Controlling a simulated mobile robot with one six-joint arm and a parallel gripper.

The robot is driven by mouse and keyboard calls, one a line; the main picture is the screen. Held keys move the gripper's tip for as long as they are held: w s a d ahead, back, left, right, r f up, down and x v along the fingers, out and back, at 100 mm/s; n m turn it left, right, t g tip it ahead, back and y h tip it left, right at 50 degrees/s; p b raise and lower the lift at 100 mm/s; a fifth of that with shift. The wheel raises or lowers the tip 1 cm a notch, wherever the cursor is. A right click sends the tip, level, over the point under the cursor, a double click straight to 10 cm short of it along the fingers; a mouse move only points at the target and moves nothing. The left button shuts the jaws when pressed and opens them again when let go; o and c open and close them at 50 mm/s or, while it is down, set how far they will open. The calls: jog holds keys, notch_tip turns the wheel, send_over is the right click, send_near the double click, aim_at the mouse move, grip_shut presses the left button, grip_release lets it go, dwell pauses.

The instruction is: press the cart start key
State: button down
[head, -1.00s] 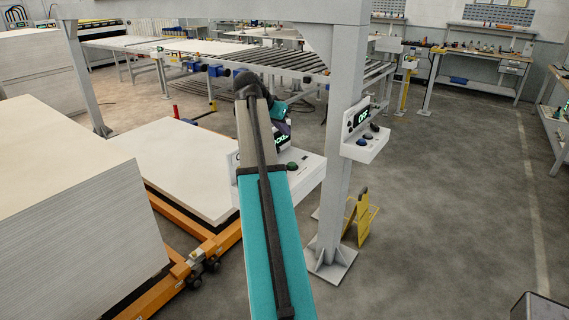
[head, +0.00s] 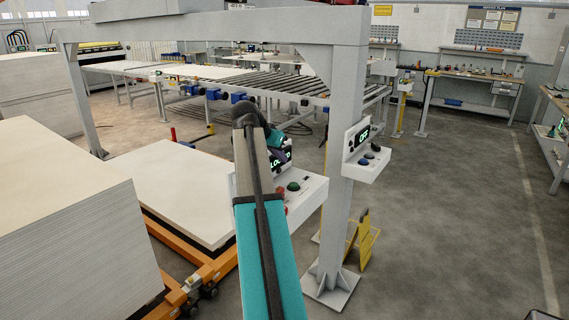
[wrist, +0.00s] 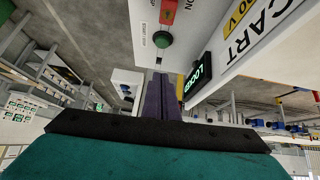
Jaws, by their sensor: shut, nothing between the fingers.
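The white cart control box (head: 306,197) stands left of the gantry post, partly behind my arm. In the head view it has a green key (head: 293,186), a red button and a lit display partly hidden by my wrist. In the wrist view the green key (wrist: 163,40) sits on the white panel below a red button (wrist: 168,12). The display (wrist: 197,80) appears to read LOCKED, and a sign beside it reads CART. My gripper (wrist: 161,76) has purple fingers shut together and empty, close to the panel. I cannot tell its exact gap to the key.
A second box (head: 367,170) on the grey post (head: 340,230) has its own display and keys. A stack of boards (head: 70,250) and an orange cart (head: 215,265) stand at the left. The floor at the right (head: 450,210) is open.

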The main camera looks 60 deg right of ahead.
jog(key=p, duration=0.3)
send_over(295, 183)
jog(key=a, duration=0.2)
jog(key=f, duration=0.7)
jog(key=shift+w+a, duration=0.15)
jog(key=shift+w, duration=0.05)
jog(key=shift+s+a+f+p, duration=0.15)
jog(key=shift+f+p, duration=0.35)
jog(key=shift+f, duration=1.55)
jog(key=shift+f, duration=0.1)
